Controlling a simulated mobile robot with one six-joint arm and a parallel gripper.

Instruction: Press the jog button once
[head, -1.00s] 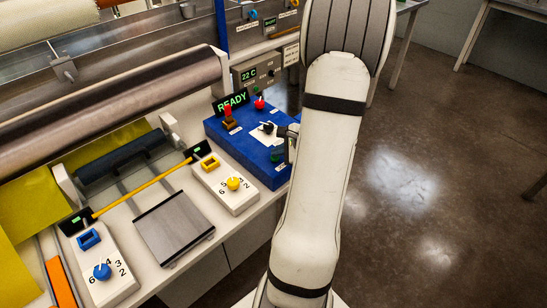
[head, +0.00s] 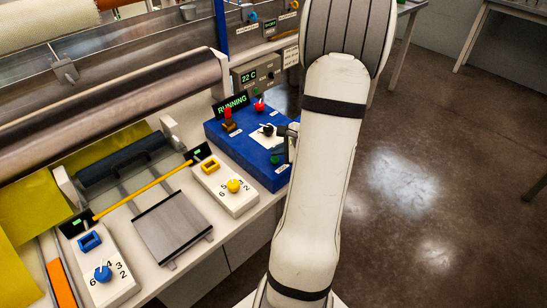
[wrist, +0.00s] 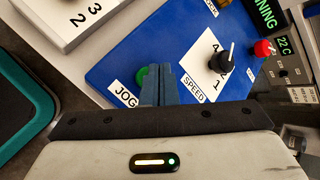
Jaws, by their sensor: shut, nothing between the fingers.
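The blue control panel (head: 225,142) stands on the bench, and it fills the middle of the wrist view (wrist: 130,55). The green jog button (wrist: 141,77) sits beside the label "JOG" (wrist: 124,95) in the wrist view, partly covered by my fingers. My gripper (wrist: 163,75) is shut and empty, with its fingertips over or against the button's right side. In the head view my gripper (head: 291,145) is at the panel's right edge, mostly hidden by my arm. The display (head: 232,104) reads "RUNNING".
A black speed knob (wrist: 221,62) and a red button (wrist: 263,48) are on the panel near my fingers. A white block with a yellow knob (head: 233,186) stands left of the panel. A "22 C" unit (head: 248,78) is behind. Open floor lies to the right.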

